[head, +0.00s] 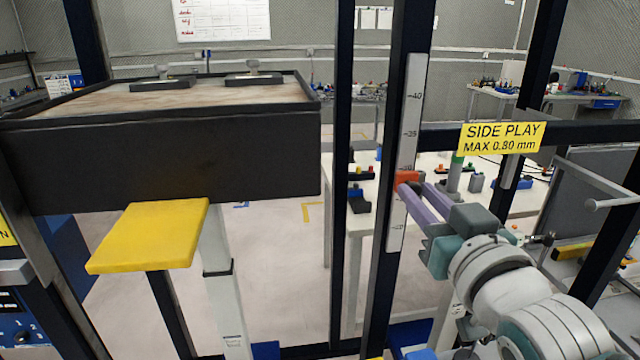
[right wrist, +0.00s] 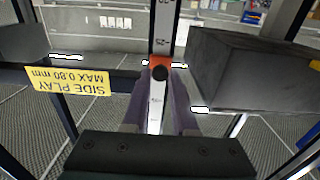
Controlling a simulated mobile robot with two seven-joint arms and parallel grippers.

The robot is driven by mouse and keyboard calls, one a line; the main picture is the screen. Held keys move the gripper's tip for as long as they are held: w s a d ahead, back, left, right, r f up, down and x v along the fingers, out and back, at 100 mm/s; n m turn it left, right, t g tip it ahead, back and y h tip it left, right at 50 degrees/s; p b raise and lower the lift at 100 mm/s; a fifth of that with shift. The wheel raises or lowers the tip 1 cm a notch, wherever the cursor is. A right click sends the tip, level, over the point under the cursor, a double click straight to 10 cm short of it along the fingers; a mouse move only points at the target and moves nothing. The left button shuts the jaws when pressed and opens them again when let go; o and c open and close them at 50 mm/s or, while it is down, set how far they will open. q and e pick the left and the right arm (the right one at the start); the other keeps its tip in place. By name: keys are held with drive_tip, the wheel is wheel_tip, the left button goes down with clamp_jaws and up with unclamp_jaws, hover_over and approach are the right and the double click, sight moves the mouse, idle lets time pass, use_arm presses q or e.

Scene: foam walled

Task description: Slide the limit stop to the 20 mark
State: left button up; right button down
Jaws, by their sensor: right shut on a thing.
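The orange limit stop (head: 406,177) sits on the upright pale scale (head: 411,120) fixed to a dark post. In the head view it is level with a partly covered mark below 35; the 40 and 35 marks show above it, and a low mark near the scale's bottom is hard to read. My right gripper (head: 415,187) reaches in from the lower right, its purple fingers shut on the stop. The right wrist view, upside down, shows the orange stop (right wrist: 152,62) with a dark knob between the fingertips. My left gripper is not in view.
A yellow SIDE PLAY sign (head: 502,138) hangs on the crossbar right of the scale. A large dark box-like table (head: 170,160) and a yellow pad (head: 150,235) stand at left. A white workbench (head: 350,215) with small parts stands behind the post.

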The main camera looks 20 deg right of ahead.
wheel_tip(320, 180, down, 11)
drive_tip(key=b, duration=0.9)
drive_tip(key=shift+r, duration=0.15)
drive_tip(key=c, duration=1.1)
unclamp_jaws()
drive_tip(key=o, duration=0.4)
drive_tip(key=shift+r, duration=0.1)
drive_tip(key=v, duration=1)
drive_tip(key=shift+d, duration=0.1)
